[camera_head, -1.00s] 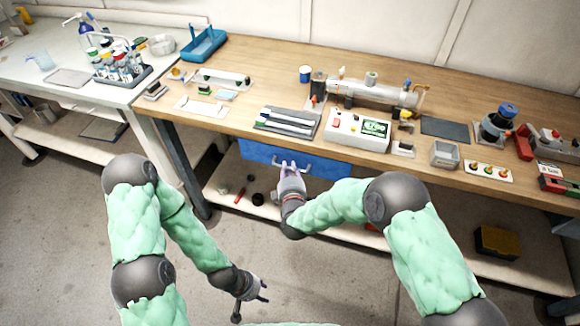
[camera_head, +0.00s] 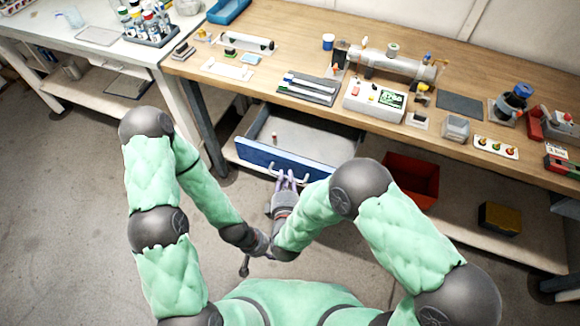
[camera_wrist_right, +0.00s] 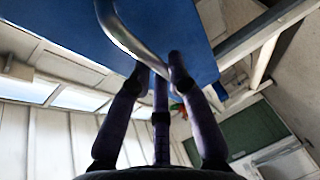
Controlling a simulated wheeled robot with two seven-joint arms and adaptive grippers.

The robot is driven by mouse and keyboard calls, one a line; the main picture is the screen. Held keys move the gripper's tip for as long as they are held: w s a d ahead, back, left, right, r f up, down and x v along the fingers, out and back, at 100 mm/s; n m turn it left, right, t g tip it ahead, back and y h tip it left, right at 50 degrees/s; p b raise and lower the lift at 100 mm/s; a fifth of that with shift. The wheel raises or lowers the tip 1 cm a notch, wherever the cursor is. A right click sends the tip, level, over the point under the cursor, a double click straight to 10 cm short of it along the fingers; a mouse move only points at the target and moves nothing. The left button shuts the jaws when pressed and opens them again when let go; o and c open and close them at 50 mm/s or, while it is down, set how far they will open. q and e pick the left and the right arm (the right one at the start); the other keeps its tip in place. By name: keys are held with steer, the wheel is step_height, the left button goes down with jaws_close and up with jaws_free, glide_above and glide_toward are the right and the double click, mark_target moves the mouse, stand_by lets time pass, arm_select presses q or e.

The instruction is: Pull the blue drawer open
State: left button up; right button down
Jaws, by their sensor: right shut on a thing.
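The blue drawer (camera_head: 270,158) under the wooden workbench is pulled out, and its light inside shows. A small red-and-white thing lies in it near the left. My right gripper (camera_head: 287,180) is at the front of the drawer, shut on its silver handle (camera_head: 301,173). In the right wrist view the fingers (camera_wrist_right: 159,72) meet at the curved handle (camera_wrist_right: 125,35), against the blue front (camera_wrist_right: 180,28). My left gripper (camera_head: 260,243) is low, beside my right wrist.
A red bin (camera_head: 411,180) and a yellow box (camera_head: 499,218) stand on the lower shelf to the right. The benchtop (camera_head: 290,60) carries a control box (camera_head: 375,101) and other lab devices. Open floor lies left of my arms.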

steer(key=shift+s+a, duration=0.1)
steer(key=shift+s, duration=0.35)
steer(key=shift+f, duration=0.1)
steer(key=c, duration=1.1)
jaws_free()
steer(key=shift+c, duration=0.2)
steer(key=a+v, duration=0.1)
steer(key=v, duration=1.1)
steer(key=shift+d, duration=0.45)
